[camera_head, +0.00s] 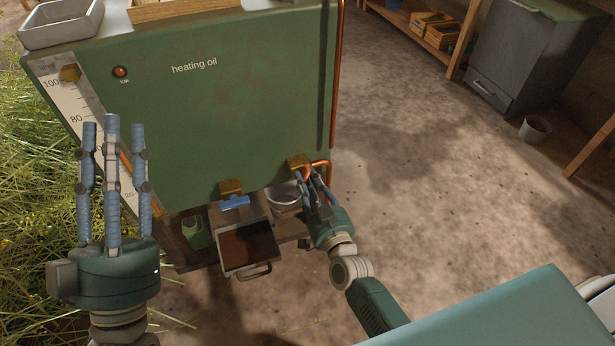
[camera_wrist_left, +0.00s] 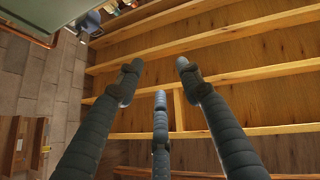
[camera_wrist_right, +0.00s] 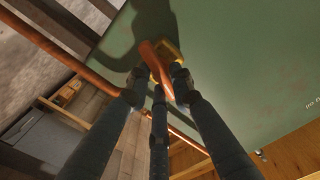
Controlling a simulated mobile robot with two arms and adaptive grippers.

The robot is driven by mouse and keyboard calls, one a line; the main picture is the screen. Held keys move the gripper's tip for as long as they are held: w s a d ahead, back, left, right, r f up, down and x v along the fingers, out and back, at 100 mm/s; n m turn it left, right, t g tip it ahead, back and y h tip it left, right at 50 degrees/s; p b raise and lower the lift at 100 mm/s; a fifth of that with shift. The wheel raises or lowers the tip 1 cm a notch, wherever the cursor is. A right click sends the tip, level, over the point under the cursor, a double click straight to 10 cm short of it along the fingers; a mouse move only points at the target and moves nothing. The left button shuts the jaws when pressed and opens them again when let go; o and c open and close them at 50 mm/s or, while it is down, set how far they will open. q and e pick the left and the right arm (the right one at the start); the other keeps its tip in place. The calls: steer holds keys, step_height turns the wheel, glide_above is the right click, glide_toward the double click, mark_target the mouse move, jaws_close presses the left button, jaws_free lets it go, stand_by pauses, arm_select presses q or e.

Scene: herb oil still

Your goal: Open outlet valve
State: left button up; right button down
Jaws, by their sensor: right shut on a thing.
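A green tank (camera_head: 225,105) marked "heating oil" has two brass valves along its lower edge. One valve (camera_head: 299,161) is at the tank's lower right corner beside a copper pipe; its orange-red handle (camera_wrist_right: 158,68) shows in the right wrist view. My right gripper (camera_head: 309,178) is shut on this handle, and its fingers partly hide it. The other valve (camera_head: 230,186) has a blue handle (camera_head: 234,202) and is left of it. No label tells which is the outlet. My left gripper (camera_head: 113,128) is open and empty, fingers pointing up, in front of the tank's left side.
A brown-filled metal tray (camera_head: 248,246) with a handle is below the blue-handled valve. A pale bowl (camera_head: 284,196) sits behind my right gripper, and a green canister (camera_head: 196,232) is left of the tray. Bare ground (camera_head: 420,150) lies open to the right.

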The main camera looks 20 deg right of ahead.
arm_select(q)
steer(key=w+f+g, duration=0.3)
steer(key=f, duration=0.3)
steer(key=s+r+t, duration=0.2)
steer(key=s+r, duration=0.1)
steer(key=r, duration=0.3)
steer(key=shift+t, duration=0.4)
arm_select(e)
steer(key=shift+d+f+m, duration=0.1)
steer(key=shift+f+m, duration=0.1)
steer(key=shift+m, duration=2.3)
steer(key=shift+f+m, duration=0.25)
steer(key=shift+m, duration=2.25)
steer(key=shift+d+f+m, duration=0.1)
steer(key=shift+f+m, duration=0.1)
steer(key=shift+m, duration=2.3)
steer(key=c, duration=1.6)
jaws_free()
steer(key=shift+a, duration=0.1)
steer(key=s, duration=1.2)
steer(key=shift+d, duration=0.2)
